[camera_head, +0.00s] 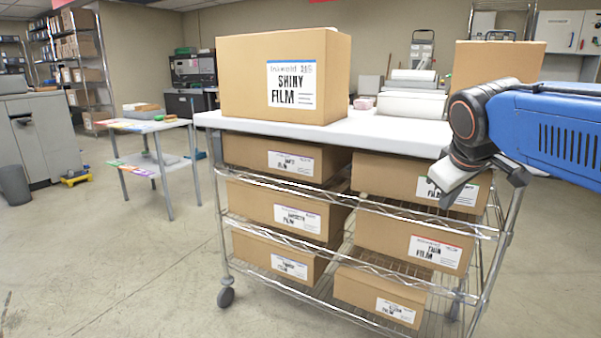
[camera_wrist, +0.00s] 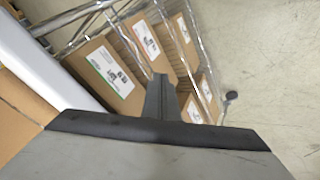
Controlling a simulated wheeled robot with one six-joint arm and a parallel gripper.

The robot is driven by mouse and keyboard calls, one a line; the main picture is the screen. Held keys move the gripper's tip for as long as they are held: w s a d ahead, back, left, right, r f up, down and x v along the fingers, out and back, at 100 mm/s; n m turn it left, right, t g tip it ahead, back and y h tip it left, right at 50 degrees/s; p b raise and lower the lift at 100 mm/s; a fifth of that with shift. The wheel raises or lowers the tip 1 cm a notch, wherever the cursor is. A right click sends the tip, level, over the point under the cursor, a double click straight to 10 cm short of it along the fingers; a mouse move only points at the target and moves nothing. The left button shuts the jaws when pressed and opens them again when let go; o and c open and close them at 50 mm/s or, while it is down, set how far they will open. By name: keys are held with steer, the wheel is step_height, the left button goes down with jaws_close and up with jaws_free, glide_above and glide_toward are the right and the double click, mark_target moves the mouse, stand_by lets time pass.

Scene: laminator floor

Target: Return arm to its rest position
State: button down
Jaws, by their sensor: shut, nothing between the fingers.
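My gripper (camera_head: 447,200) is at the right of the head view, in front of the wire cart's right side, just below the white top. It points down and to the left. In the wrist view my gripper (camera_wrist: 158,84) shows its fingers together with nothing between them. Behind it are labelled boxes on the cart's shelves. My blue arm reaches in from the right edge of the head view.
A large "Shiny Film" box (camera_head: 285,78) stands on the cart's white top (camera_head: 345,130), with white rolls (camera_head: 412,95) behind it. Film boxes (camera_head: 415,240) fill the wire shelves. A small table (camera_head: 150,125) stands at left. The floor at front left is clear.

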steer(key=s+a+f+m+g+y, duration=0.2)
steer(key=s+f+m, duration=0.3)
steer(key=s+f, duration=1.5)
steer(key=shift+a+f, duration=0.25)
steer(key=shift+a, duration=0.1)
